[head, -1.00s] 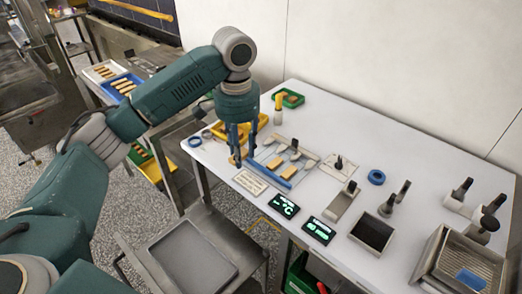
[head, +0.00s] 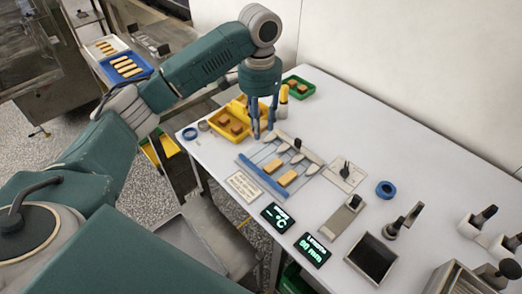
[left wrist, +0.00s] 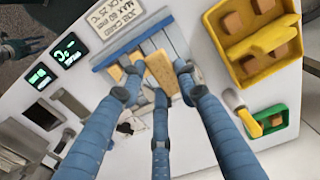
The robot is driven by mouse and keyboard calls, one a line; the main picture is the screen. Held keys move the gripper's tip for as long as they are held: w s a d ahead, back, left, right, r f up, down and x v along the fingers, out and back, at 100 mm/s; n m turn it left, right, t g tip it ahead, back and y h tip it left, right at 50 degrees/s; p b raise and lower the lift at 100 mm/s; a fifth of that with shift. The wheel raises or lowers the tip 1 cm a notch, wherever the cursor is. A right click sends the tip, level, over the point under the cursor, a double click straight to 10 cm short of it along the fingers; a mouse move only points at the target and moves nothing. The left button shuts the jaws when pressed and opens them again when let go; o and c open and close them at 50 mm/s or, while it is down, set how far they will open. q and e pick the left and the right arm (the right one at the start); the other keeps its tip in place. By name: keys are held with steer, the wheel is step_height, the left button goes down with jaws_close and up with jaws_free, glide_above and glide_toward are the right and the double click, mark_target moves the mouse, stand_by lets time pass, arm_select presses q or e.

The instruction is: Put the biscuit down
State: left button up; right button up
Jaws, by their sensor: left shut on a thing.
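My left gripper (head: 262,132) hangs over the far left end of the blue-edged mesh rack (head: 262,179). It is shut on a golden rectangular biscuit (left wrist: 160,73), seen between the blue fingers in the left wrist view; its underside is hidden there. Two biscuits lie on the rack, a rear one (head: 273,166) and a front one (head: 288,179).
A yellow tray (head: 216,128) with several biscuits stands just behind the left gripper. A yellow-topped bottle (head: 284,95) and green tray (head: 299,88) are close by. Two black displays (head: 276,217) (head: 312,250) sit in front of the rack.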

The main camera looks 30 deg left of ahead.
arm_select(q)
glide_above(261, 158)
step_height(261, 158, down, 5)
step_height(261, 158, down, 2)
steer(key=shift+f+p, duration=0.25)
steer(key=shift+p, duration=0.2)
step_height(261, 158, down, 4)
steer(key=shift+f+p, duration=0.1)
steer(key=shift+p, duration=0.25)
arm_select(e)
steer(key=shift+w+a+r, duration=0.25)
steer(key=shift+w+r, duration=0.75)
steer(key=shift+r, duration=0.05)
arm_select(q)
steer(key=o, duration=0.6)
steer(key=shift+f, duration=0.1)
step_height(261, 158, up, 11)
steer(key=shift+r+b, duration=0.2)
steer(key=shift+b, duration=1.05)
steer(key=shift+r, duration=0.45)
arm_select(e)
steer(key=shift+w+f, duration=0.25)
steer(key=shift+f, duration=0.4)
steer(key=shift+w+f, duration=0.2)
steer(key=shift+f, duration=0.4)
